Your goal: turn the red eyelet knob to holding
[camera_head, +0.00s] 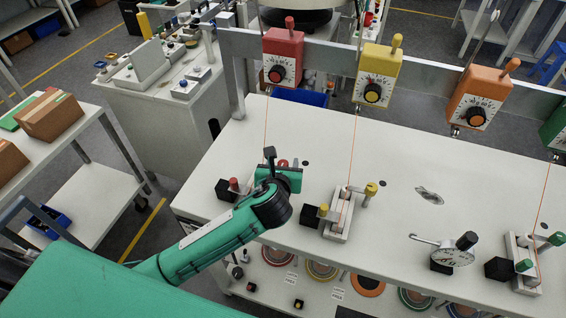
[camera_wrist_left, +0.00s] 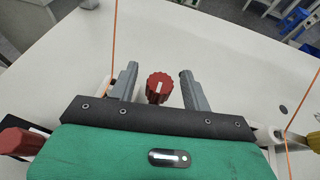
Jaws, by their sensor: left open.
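The red eyelet knob (camera_wrist_left: 159,87) shows in the left wrist view as a ribbed red knob with a white mark on its face. My left gripper (camera_wrist_left: 159,71) is open, with one grey finger on each side of the knob and a gap at both sides. In the head view the left gripper (camera_head: 284,160) is over the leftmost bench fixture, and a small red part of the knob (camera_head: 283,163) shows behind it. The gripper body hides most of that fixture. My right gripper is not in view.
A red box with a dial (camera_head: 283,55) hangs on the rail, beside yellow (camera_head: 378,75) and orange (camera_head: 479,97) ones. Thin orange cords run down from them. A black block with a red knob (camera_head: 234,184) and a yellow-knobbed fixture (camera_head: 342,212) flank the gripper.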

